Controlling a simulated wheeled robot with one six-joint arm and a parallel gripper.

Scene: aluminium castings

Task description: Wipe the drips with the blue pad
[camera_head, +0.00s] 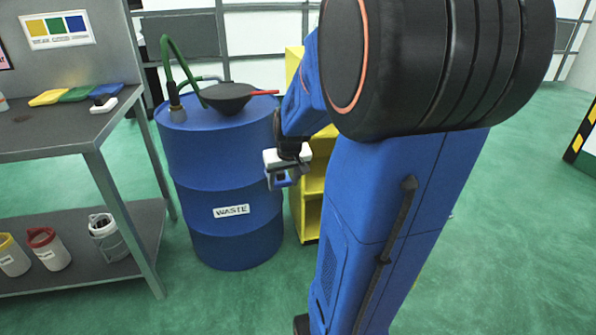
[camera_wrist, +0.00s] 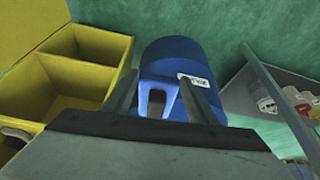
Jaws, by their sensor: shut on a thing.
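My gripper (camera_head: 281,178) is in front of the upper right side of the blue drum, above the floor. It is shut on a small blue piece (camera_wrist: 146,91) with a dark middle; I cannot tell whether this is a pad. The fingers also show in the wrist view (camera_wrist: 160,100). A flat blue pad (camera_head: 107,90) lies on the grey bench, beside a green pad (camera_head: 76,94) and a yellow pad (camera_head: 49,98). A faint dark spot (camera_head: 21,118) shows on the bench top; I cannot tell whether it is a drip.
The grey bench (camera_head: 60,135) stands left, with lidded containers (camera_head: 48,250) on its lower shelf. The blue drum (camera_head: 215,165), labelled WASTE, carries a dark funnel (camera_head: 229,97). A yellow shelf unit (camera_head: 312,215) stands behind my arm. A white block (camera_head: 104,105) lies at the bench edge.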

